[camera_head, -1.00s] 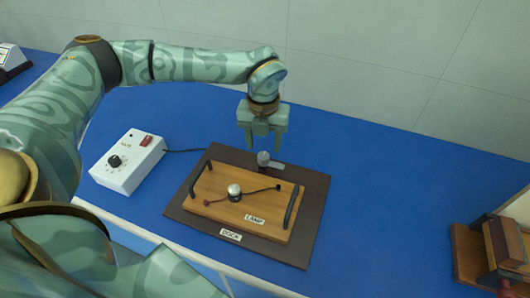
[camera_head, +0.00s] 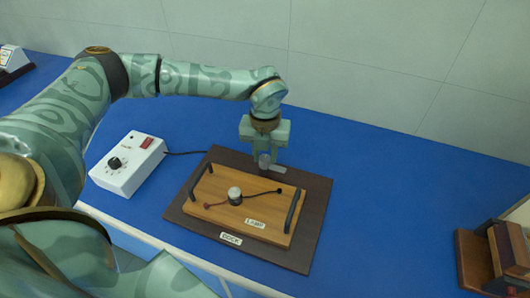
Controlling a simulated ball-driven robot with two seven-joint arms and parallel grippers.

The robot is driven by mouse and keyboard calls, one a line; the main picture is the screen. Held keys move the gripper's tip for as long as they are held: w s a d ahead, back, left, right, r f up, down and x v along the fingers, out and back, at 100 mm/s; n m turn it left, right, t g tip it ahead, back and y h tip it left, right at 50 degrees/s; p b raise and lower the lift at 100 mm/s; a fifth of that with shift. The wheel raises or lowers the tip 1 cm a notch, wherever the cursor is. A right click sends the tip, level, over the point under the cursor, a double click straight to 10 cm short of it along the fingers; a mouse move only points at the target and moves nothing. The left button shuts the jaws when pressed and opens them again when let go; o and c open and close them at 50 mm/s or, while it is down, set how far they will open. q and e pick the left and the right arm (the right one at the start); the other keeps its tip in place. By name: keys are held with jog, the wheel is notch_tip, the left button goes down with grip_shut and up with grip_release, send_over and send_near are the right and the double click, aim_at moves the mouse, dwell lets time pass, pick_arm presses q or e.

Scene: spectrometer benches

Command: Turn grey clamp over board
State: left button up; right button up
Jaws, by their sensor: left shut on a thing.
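The grey clamp (camera_head: 275,168) sits at the back edge of the dark dock plate (camera_head: 312,228), behind the wooden lamp board (camera_head: 233,212). Its flat arm points to the right, and it looks clear of the board. My left gripper (camera_head: 264,160) reaches down from above and is shut on the clamp's grey knob, partly hiding it. The board lies on the dock with two black handles, a pale bulb in the middle, leads with a red and a black end, and a LAMP label. My right gripper is not in view.
A white control box (camera_head: 127,163) with a black dial and red switch stands left of the dock, its cable running behind the dock. A wooden stand (camera_head: 494,262) is at the far right. The blue bench (camera_head: 390,200) is clear between dock and stand.

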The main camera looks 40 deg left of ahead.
pick_arm(q)
jog(key=shift+r+m+p, duration=0.25)
jog(key=shift+m+p, duration=0.65)
jog(key=shift+p, duration=0.25)
jog(key=m+p, duration=0.2)
jog(key=shift+r+m+p, duration=0.1)
jog(key=shift+m+p, duration=0.2)
jog(key=shift+p, duration=0.05)
jog(key=m+p, duration=0.4)
jog(key=m, duration=0.1)
jog(key=shift+d, duration=0.1)
jog(key=m+p, duration=0.2)
jog(key=m, duration=0.1)
jog(key=shift+m, duration=0.4)
jog(key=shift+f+m+p, duration=0.2)
jog(key=shift+m+p, duration=0.7)
jog(key=shift+m, duration=1.1)
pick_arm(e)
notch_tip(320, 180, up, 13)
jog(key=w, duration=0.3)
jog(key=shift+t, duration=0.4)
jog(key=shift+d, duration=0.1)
pick_arm(q)
jog(key=o, duration=1)
jog(key=shift+c, duration=0.2)
jog(key=shift+f, duration=0.1)
